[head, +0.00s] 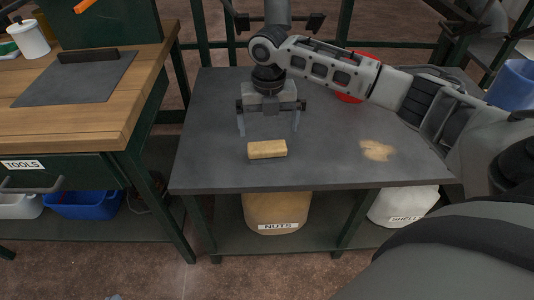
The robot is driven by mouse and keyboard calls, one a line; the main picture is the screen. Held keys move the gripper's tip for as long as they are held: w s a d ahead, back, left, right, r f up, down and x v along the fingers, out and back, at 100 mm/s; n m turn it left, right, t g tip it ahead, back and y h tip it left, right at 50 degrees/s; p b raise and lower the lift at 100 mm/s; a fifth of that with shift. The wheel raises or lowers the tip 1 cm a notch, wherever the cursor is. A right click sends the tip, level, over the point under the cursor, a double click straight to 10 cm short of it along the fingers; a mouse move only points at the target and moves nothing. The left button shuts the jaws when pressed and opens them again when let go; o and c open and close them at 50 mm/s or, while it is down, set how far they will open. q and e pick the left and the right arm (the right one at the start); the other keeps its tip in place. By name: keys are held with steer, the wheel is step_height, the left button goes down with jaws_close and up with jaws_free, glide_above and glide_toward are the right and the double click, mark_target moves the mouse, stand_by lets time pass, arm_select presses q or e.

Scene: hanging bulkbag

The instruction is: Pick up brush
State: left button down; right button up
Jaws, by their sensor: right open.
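A small tan, block-shaped thing, which looks like the brush (267,149), lies on the dark grey table (215,165) near its front edge. Its underside is hidden, so I cannot make out bristles. My right gripper (268,126) points down just behind and above it, with its two fingers spread apart and nothing between them. The fingers look apart from the brush. My left gripper is not in view.
A patch of tan crumbs (377,150) lies on the table at right. A red round thing (352,92) is partly hidden behind my right arm. A wooden workbench (75,115) stands at left. Bins labelled NUTS (277,211) and SHELL (400,206) sit below. The table's left side is clear.

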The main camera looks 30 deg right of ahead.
mark_target(267, 146)
steer(key=shift+f, duration=1.55)
step_height(267, 146, down, 4)
steer(key=shift+w+a+f+b, duration=0.1)
steer(key=shift+f+b, duration=0.1)
steer(key=shift+b, duration=0.6)
steer(key=shift+f, duration=0.15)
steer(key=c, duration=0.7)
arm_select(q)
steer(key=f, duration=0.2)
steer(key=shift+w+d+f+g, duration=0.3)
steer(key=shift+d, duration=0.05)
arm_select(e)
steer(key=shift+c, duration=0.2)
